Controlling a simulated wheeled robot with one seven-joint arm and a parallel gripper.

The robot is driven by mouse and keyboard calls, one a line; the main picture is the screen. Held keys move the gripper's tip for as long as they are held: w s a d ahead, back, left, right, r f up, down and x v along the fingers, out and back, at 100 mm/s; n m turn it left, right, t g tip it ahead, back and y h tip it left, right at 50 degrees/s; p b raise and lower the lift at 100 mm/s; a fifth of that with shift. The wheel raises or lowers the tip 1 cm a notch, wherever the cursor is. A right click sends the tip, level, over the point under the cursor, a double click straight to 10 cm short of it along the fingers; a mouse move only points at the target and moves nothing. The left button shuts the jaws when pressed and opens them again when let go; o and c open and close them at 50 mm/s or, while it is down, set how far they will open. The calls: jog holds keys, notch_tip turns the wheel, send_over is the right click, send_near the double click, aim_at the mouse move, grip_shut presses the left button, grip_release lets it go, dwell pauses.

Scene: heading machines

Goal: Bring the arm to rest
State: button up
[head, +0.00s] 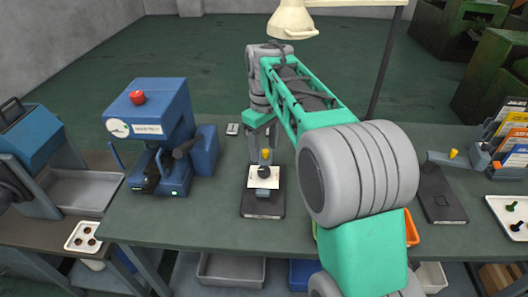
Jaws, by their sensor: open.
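My arm, green and grey, reaches from the lower right over the workbench (230,238) in the head view. It bends down at its far end. My gripper (263,150) points down above a small dark fixture (262,207) with a white plate (254,182). Its fingers look parted. A yellow-topped piece (266,156) and a dark round knob (264,171) show just below or between the fingers. I cannot tell whether the fingers touch them. My forearm hides part of the bench to the right.
A blue machine (160,115) with a red button stands left of the gripper. A lamp (291,20) hangs above the arm on a post. At right are another dark fixture (440,195), a white tray (512,222) and a card rack (510,135). Bare bench lies between machine and fixture.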

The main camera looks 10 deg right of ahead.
jog(key=s+f+m+t, duration=0.2)
jog(key=s+m, duration=0.1)
jog(key=s, duration=0.7)
jog(key=s+f+m+t, duration=0.2)
jog(key=s+m, duration=0.1)
jog(key=s, duration=0.6)
jog(key=shift+s+a+f, duration=0.15)
jog(key=shift+s+f, duration=0.1)
jog(key=shift+s, duration=0.15)
jog(key=shift+c, duration=0.6)
dwell(0.6)
